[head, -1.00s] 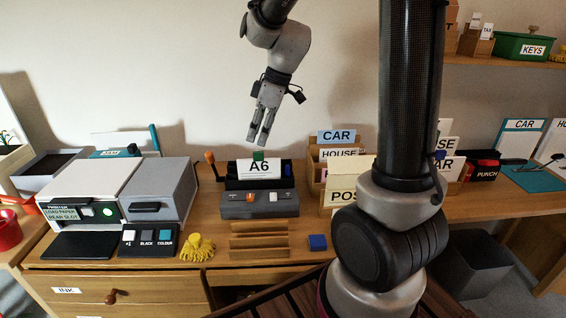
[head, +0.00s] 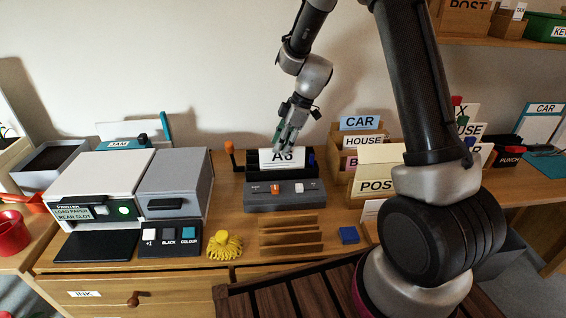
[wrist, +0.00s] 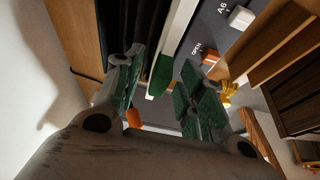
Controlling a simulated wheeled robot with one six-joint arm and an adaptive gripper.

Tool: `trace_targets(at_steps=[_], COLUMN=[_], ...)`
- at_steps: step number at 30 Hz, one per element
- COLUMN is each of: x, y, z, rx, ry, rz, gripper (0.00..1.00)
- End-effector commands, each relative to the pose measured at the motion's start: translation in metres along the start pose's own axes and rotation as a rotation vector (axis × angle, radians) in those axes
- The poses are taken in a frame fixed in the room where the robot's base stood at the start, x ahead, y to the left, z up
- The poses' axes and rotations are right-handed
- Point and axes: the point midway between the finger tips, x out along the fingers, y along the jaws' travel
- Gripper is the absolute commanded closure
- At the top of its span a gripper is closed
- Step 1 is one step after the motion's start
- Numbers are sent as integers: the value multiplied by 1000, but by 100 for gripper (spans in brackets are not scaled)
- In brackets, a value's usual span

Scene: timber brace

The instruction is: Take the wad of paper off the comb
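The wad of paper (head: 270,158), a white block marked A6, stands upright in the dark grey binding machine (head: 285,196) on the desk. Its white top edge also shows in the wrist view (wrist: 177,38), with a green tab (wrist: 160,76) on it. My gripper (head: 286,140) is just above the wad, tilted, and covers part of its top. In the wrist view my gripper (wrist: 163,98) is open, with green-padded fingers apart and the tab and paper edge between them. I cannot tell whether either finger touches the paper. The comb itself is hidden behind the wad.
The machine has an orange-handled lever (head: 230,150) at its left, and an orange switch (head: 275,188). A printer (head: 100,190) stands left. Labelled card holders (head: 365,165) stand right.

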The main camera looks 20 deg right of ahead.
Motion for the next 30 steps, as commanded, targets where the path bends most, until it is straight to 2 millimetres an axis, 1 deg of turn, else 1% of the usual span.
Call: trace_targets(at_steps=[1, 3, 6, 12, 13, 14, 15, 19, 30], x=[10, 22, 33, 35, 35, 35, 35, 35, 32], y=[0, 0, 0, 1, 1, 1, 1, 1, 1], z=[0, 0, 0, 0, 0, 0, 0, 0, -1], rx=[1, 0, 1, 1, 1, 1, 1, 1, 0], ry=[-1, -1, -1, 0, 0, 0, 0, 0, 0], rz=[-4, -5, -2, -1, -1, -1, -1, -1, 1], gripper=[61, 61, 61, 61, 63, 68, 75, 99, 100])
